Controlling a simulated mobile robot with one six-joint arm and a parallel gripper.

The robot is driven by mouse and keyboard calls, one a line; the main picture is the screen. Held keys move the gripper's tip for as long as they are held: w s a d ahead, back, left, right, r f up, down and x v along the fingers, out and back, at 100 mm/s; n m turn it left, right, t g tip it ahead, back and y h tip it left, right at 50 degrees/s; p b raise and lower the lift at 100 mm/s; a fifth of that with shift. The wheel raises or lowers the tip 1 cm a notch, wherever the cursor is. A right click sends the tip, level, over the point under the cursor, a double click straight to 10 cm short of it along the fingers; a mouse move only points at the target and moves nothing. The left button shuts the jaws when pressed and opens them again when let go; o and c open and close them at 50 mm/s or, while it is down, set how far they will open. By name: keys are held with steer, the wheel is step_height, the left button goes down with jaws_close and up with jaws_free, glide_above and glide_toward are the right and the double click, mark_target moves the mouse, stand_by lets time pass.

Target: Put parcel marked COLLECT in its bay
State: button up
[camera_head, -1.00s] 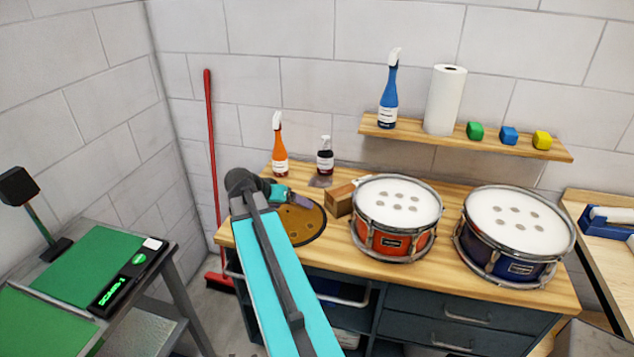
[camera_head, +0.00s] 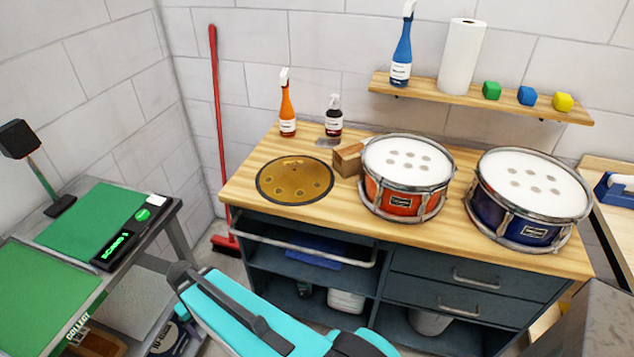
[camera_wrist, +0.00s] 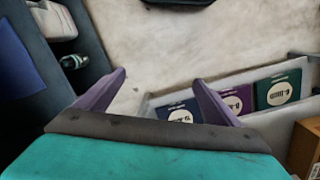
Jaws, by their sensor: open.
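The word COLLECT is printed on the front edge of the green-topped table (camera_head: 68,258) at the left in the head view. A brown box (camera_head: 98,342) shows beneath that lettering. A wooden-brown box (camera_head: 347,160) stands on the drum bench between the gold disc and the orange drum. I cannot read any marking on either box. My gripper (camera_wrist: 158,88) has its purple fingers spread in the wrist view, with nothing between them, above the pale floor. A brown box edge (camera_wrist: 306,145) shows at the right there. My gripper is hidden or out of frame in the head view.
The bench (camera_head: 245,185) holds a gold disc (camera_head: 295,180), an orange drum (camera_head: 405,180), a blue drum (camera_head: 530,200) and bottles. Dark shelves (camera_head: 300,262) lie below. In the wrist view, several round-labelled sleeves (camera_wrist: 235,102) stand in a pale holder. A red broom (camera_head: 217,130) leans in the corner.

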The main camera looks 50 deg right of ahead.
steer(key=s+a+f+g+b, duration=0.1)
steer(key=s+f+b, duration=0.6)
steer(key=f, duration=0.8)
steer(key=s+a+f+n+g+b, duration=0.1)
steer(key=s+a+f+g+b, duration=0.1)
steer(key=s+f+b, duration=0.6)
steer(key=s+f+g, duration=0.1)
steer(key=s+f, duration=0.5)
steer(key=f, duration=0.1)
steer(key=shift+s+a+f+y, duration=0.2)
steer(key=shift+s+a+y, duration=0.05)
steer(key=shift+a+y, duration=0.05)
steer(key=shift+c, duration=0.3)
